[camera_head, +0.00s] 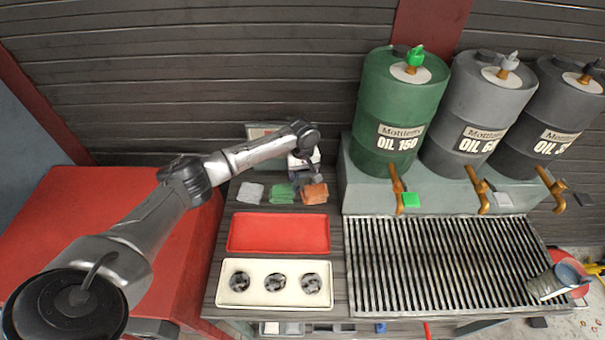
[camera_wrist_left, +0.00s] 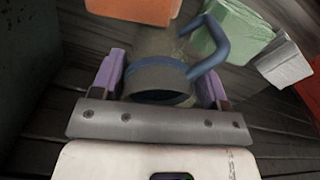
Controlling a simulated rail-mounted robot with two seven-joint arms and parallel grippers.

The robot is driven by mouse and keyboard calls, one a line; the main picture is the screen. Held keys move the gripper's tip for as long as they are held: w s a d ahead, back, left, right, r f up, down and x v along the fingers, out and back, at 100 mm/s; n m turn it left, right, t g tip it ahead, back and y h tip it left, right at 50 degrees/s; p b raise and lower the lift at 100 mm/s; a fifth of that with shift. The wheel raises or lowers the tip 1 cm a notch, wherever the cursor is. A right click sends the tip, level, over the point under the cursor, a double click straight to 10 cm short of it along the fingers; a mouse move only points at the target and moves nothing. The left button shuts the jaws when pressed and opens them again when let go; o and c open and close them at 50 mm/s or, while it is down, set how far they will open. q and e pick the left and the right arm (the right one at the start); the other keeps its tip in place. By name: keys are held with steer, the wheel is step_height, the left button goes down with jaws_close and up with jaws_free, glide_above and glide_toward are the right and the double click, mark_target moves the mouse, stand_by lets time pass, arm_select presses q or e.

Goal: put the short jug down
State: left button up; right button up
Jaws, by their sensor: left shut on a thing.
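My left gripper (camera_head: 306,172) is at the back of the bench, just behind the orange block, and it also shows in the left wrist view (camera_wrist_left: 162,82). Its purple fingers are shut on the short jug (camera_wrist_left: 158,74), one on each side. The jug is grey-brown with a blue rim and a blue handle that points right in the wrist view. In the head view my gripper and wrist hide most of it. I cannot tell whether its base touches the bench. My right gripper is not in view.
White, green (camera_head: 281,193) and orange (camera_head: 314,193) blocks sit close by. A red tray (camera_head: 278,232) and a cream tray (camera_head: 274,302) with three dark round parts lie in front. Oil drums (camera_head: 402,110) with taps stand right, above a grate (camera_head: 440,265). Another jug (camera_head: 552,283) is tilted at far right.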

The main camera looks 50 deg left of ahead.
arm_select(q)
steer(key=shift+f, duration=0.2)
steer(key=o, duration=1)
step_height(320, 180, up, 11)
steer(key=p, duration=0.2)
steer(key=shift+f, duration=0.2)
steer(key=shift+o, duration=0.4)
steer(key=shift+r+p, duration=0.3)
steer(key=shift+r, duration=0.5)
